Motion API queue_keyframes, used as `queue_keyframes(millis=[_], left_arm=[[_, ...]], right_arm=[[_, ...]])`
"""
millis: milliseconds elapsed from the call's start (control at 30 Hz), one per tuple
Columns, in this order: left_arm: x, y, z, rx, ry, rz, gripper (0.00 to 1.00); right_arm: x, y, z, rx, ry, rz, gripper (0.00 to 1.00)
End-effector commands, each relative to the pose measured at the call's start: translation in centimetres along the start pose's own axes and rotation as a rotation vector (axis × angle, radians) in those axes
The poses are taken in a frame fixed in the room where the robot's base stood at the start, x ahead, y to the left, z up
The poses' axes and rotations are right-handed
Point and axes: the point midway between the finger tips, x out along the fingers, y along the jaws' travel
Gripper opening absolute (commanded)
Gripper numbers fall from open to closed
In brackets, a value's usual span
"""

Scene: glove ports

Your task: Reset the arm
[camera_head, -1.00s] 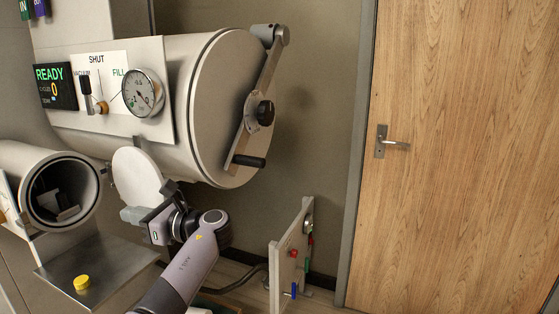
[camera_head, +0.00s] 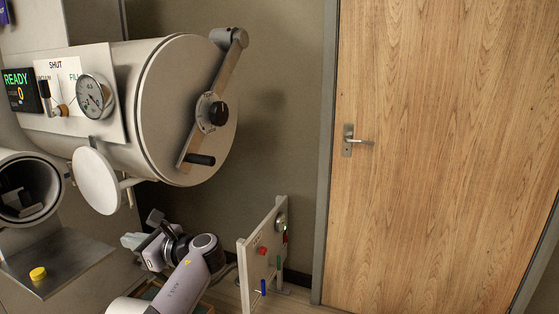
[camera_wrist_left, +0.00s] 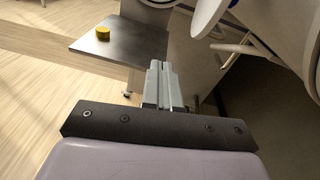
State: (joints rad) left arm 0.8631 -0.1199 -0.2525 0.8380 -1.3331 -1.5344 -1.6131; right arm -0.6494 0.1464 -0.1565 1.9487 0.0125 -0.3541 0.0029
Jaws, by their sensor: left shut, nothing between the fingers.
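My left arm comes up from the bottom of the head view. Its gripper (camera_head: 131,240) is in the free space right of the small metal shelf and below the open round white door. In the left wrist view the two fingers of the left gripper (camera_wrist_left: 160,68) lie together, shut and empty. They point toward the metal shelf and touch nothing that I can see. My right gripper is in neither view.
The metal shelf (camera_head: 58,262) bears a yellow cap (camera_head: 38,273). Above it are an open round port (camera_head: 25,190) and its white door (camera_head: 96,181). The large chamber (camera_head: 187,110) has a handle (camera_head: 201,159). A small panel (camera_head: 262,255) stands right of my arm. A wooden door (camera_head: 430,150) is at right.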

Motion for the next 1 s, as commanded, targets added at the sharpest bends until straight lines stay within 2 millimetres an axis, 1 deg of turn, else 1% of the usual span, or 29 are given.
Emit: queue_keyframes(millis=[33,167,200,267,300,400,500,600,733,800,867,1000], left_arm=[[0.4,0.6,-2.4,-0.036,0.049,-0.027,0.00],[0.6,2.1,-8.5,-0.164,0.196,-0.097,0.00],[0.5,2.8,-10.5,-0.211,0.249,-0.116,0.00],[0.1,3.9,-13.5,-0.287,0.335,-0.138,0.00],[-0.1,4.7,-15.5,-0.344,0.395,-0.150,0.00],[-1.2,7.1,-19.9,-0.492,0.546,-0.163,0.00],[-2.7,9.7,-23.6,-0.650,0.698,-0.152,0.00],[-4.5,12.5,-26.5,-0.813,0.848,-0.118,0.00],[-7.2,16.4,-29.0,-1.032,1.036,-0.042,0.00],[-8.8,18.5,-29.7,-1.153,1.135,0.016,0.00],[-10.1,20.2,-30.0,-1.258,1.217,0.073,0.00],[-13.3,24.2,-29.6,-1.501,1.393,0.236,0.00]], right_arm=[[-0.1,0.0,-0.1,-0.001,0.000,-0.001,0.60],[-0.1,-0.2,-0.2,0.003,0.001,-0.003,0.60],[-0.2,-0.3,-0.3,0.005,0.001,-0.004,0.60],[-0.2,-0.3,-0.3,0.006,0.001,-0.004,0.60],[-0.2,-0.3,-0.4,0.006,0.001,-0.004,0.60],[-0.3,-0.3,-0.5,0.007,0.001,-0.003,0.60],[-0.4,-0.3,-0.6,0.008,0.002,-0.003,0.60],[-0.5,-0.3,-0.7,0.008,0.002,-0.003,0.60],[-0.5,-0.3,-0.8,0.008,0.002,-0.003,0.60],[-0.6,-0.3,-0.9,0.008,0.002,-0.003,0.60],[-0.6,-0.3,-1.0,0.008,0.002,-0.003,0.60],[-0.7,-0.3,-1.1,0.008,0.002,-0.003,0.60]])
